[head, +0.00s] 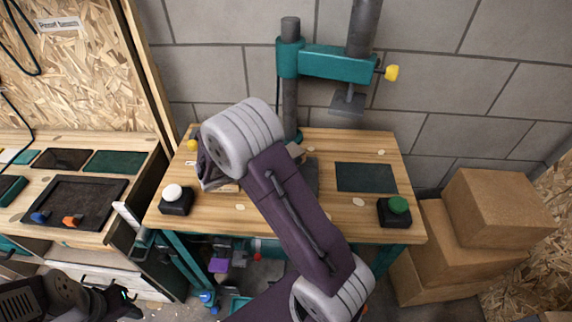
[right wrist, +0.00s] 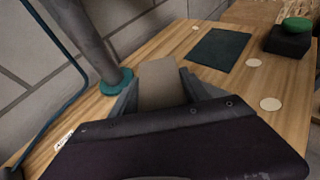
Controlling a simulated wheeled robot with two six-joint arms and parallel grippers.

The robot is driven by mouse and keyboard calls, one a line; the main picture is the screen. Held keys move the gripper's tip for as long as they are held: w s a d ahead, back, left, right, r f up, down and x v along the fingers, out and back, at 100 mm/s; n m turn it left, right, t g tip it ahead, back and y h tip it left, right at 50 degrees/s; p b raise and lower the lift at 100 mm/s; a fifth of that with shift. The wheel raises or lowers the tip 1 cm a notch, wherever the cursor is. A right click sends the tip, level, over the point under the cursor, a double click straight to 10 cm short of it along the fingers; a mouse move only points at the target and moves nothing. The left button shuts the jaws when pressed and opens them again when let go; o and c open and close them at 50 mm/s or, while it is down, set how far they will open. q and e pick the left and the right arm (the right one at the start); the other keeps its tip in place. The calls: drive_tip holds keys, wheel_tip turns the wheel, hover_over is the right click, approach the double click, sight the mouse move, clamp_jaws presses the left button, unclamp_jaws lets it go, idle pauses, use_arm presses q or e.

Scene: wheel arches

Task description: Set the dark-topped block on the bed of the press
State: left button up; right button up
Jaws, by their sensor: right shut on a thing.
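My right gripper (right wrist: 158,78) is shut on the block (right wrist: 160,88), whose pale tan face shows between the fingers in the right wrist view. The block's dark top cannot be made out. In the head view my right arm hides most of the gripper; a small tan part of the block (head: 295,150) shows past it, near the foot of the press column. The teal press (head: 325,64) stands at the back with its ram raised. A dark grey surface (head: 312,176), possibly its bed, is partly hidden by the arm. My left gripper (head: 122,296) is low at the left, fingers unclear.
A dark green mat (head: 366,178) lies right of the arm on the wooden table (head: 270,228). A green button box (head: 396,212) and a white button box (head: 175,199) stand near the front corners. Cardboard boxes (head: 488,215) are stacked at right. A side bench (head: 128,168) stands left.

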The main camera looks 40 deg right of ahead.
wheel_tip(320, 180, down, 3)
drive_tip(key=shift+f+b, duration=0.15)
drive_tip(key=shift+b, duration=0.2)
drive_tip(key=shift+f, duration=0.25)
drive_tip(key=o, duration=1.5)
drive_tip(key=shift+a+r, duration=0.1)
drive_tip(key=shift+r, duration=0.2)
drive_tip(key=p+v, duration=0.1)
drive_tip(key=v, duration=1)
drive_tip(key=shift+a+r, duration=0.1)
drive_tip(key=shift+a, duration=0.25)
